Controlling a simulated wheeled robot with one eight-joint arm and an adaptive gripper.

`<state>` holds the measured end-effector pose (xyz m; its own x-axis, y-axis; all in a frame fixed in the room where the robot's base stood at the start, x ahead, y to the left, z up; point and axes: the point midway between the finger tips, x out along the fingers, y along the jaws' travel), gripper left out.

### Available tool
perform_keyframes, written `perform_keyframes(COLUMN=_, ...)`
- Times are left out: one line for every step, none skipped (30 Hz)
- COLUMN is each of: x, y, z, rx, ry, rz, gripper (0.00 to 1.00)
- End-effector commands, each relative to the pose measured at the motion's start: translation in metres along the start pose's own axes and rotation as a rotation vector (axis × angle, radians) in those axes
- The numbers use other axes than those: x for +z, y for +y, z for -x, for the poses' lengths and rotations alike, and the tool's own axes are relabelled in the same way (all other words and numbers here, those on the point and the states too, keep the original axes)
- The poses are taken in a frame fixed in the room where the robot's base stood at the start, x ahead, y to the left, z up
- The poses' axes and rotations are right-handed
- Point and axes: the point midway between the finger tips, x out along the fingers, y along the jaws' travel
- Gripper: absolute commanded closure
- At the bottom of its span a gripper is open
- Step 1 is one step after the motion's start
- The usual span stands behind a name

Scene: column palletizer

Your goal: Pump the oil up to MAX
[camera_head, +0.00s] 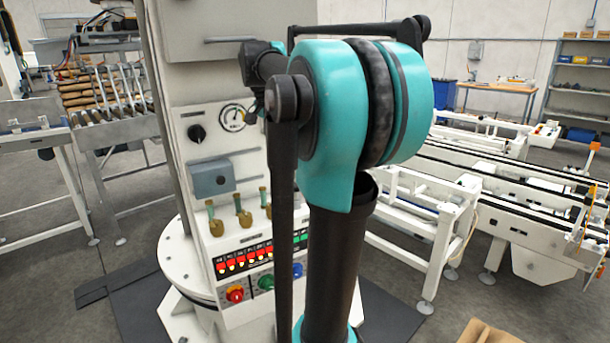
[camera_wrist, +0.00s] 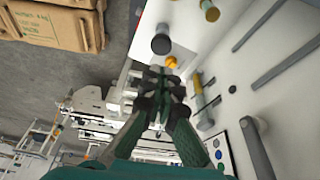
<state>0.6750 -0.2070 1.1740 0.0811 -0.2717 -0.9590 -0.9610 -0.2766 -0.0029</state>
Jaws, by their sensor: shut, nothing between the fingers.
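My gripper (camera_wrist: 160,82) is shut with nothing between its dark fingers, beside the white machine column in the wrist view. A round black knob (camera_wrist: 161,40) on a white part and a small yellow knob (camera_wrist: 172,62) are just beyond the fingertips. A slim fitting with a yellow section (camera_wrist: 197,84) is to their right; I cannot tell whether it holds oil. No MAX mark is readable. In the head view my teal arm hides part of the column's front. A round gauge (camera_head: 232,117) shows there, partly covered by my arm's end.
The column panel has a black knob (camera_head: 197,133), a grey box (camera_head: 211,178), several brass fittings with green tops (camera_head: 244,217), red lights and coloured buttons (camera_head: 235,295). White conveyors (camera_head: 440,210) stand right. Stacked brown packages (camera_wrist: 55,22) are at upper left in the wrist view.

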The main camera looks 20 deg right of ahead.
Motion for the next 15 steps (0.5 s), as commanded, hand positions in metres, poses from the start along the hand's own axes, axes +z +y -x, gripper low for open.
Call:
perform_keyframes(x=0.001, y=0.0, z=0.0, rx=0.0, ry=0.001, rz=0.0, gripper=1.0)
perform_keyframes(x=0.001, y=0.0, z=0.0, rx=-0.001, ry=0.001, rz=0.001, gripper=1.0)
perform_keyframes(x=0.001, y=0.0, z=0.0, rx=-0.001, ry=0.001, rz=0.001, gripper=1.0)
perform_keyframes(x=0.001, y=0.0, z=0.0, rx=-0.001, ry=0.001, rz=0.002, gripper=1.0)
perform_keyframes(x=0.002, y=0.0, z=0.0, rx=-0.001, ry=0.001, rz=0.002, gripper=1.0)
perform_keyframes(x=0.002, y=0.0, z=0.0, rx=-0.001, ry=0.001, rz=0.002, gripper=1.0)
perform_keyframes(x=0.002, y=0.0, z=0.0, rx=-0.001, ry=0.001, rz=0.002, gripper=1.0)
perform_keyframes(x=0.002, y=0.0, z=-0.001, rx=-0.001, ry=0.001, rz=0.002, gripper=1.0)
perform_keyframes(x=0.002, y=0.0, z=-0.002, rx=-0.001, ry=0.002, rz=0.002, gripper=1.0)
perform_keyframes(x=0.002, y=-0.001, z=-0.004, rx=-0.001, ry=0.002, rz=0.002, gripper=1.0)
perform_keyframes(x=0.002, y=-0.001, z=-0.007, rx=-0.001, ry=0.002, rz=0.002, gripper=1.0)
perform_keyframes(x=0.002, y=-0.001, z=-0.011, rx=-0.001, ry=0.002, rz=0.002, gripper=1.0)
perform_keyframes(x=0.002, y=-0.001, z=-0.015, rx=-0.001, ry=0.002, rz=0.002, gripper=1.0)
perform_keyframes(x=0.002, y=-0.001, z=-0.019, rx=-0.001, ry=0.002, rz=0.002, gripper=1.0)
perform_keyframes(x=0.002, y=-0.001, z=-0.026, rx=-0.001, ry=0.002, rz=0.002, gripper=1.0)
